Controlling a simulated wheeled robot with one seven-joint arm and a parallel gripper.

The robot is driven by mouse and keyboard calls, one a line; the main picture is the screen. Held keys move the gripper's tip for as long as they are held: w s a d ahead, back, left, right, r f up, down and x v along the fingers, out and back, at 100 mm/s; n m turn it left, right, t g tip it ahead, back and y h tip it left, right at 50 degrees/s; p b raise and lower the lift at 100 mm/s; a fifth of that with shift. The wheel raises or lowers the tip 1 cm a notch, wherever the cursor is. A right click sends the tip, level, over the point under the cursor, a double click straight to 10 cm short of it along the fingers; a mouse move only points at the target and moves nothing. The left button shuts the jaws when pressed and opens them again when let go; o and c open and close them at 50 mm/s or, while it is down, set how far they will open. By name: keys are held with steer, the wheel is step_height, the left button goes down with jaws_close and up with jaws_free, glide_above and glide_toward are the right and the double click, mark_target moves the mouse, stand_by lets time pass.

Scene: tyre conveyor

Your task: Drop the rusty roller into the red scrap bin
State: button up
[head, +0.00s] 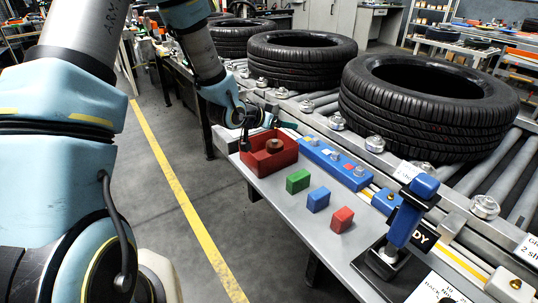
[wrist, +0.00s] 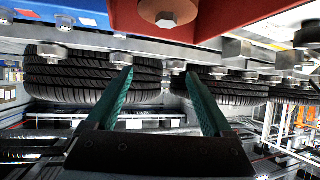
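The red scrap bin (head: 254,163) is a small open tray on the near left corner of the grey bench. A brown, rusty-looking roller (head: 274,146) lies inside it. My gripper (head: 276,121) is just behind and above the bin, with its fingers pointing right towards the conveyor. In the wrist view my gripper's two teal fingers (wrist: 158,76) are spread apart with nothing between them. A red surface (wrist: 215,14), seemingly the bin, fills the top of that view, with a round metal-looking piece (wrist: 167,12) against it.
Several black tyres (head: 430,105) lie on the roller conveyor behind the bench. A blue tray (head: 335,165) stands right of the bin. Green (head: 298,181), blue (head: 318,199) and red (head: 342,219) blocks sit in front. A blue-handled lever device (head: 410,215) stands at the right.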

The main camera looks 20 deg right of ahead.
steer(key=shift+o, duration=0.9)
steer(key=shift+a, duration=0.15)
steer(key=b+v, duration=0.2)
steer(key=v, duration=0.8)
steer(key=shift+s+a+r, duration=0.15)
steer(key=shift+a+r, duration=0.05)
